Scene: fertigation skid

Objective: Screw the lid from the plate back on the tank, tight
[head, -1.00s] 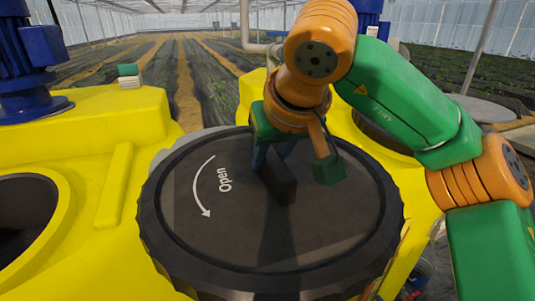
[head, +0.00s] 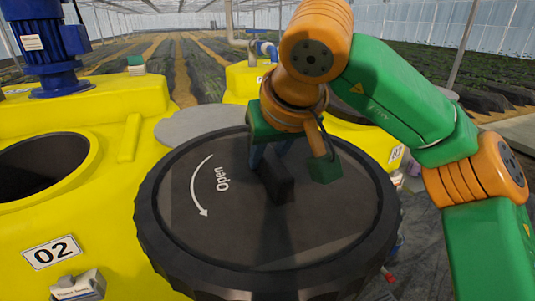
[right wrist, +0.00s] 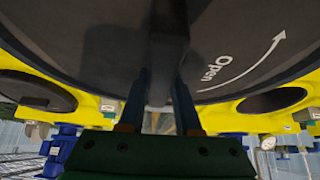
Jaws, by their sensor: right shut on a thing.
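The lid (head: 215,235) is a large black ribbed disc with a white "Open" arrow, filling the front middle of the head view. My right gripper (head: 272,175) is shut on the lid's raised bar, which also shows between the fingers in the right wrist view (right wrist: 160,85). The lid appears clear of the tanks, but its underside is hidden. A yellow tank (head: 115,205) labelled 02 stands at the left with an open dark round mouth (head: 40,165). A grey round plate (head: 195,124) shows behind the lid, partly covered by it. My left gripper is out of view.
A blue motor (head: 45,45) stands on the yellow tank's back left. Another yellow tank (head: 395,160), labelled 03, is partly hidden behind my right arm. A small grey box (head: 78,287) sits on tank 02's front. Crop rows lie beyond.

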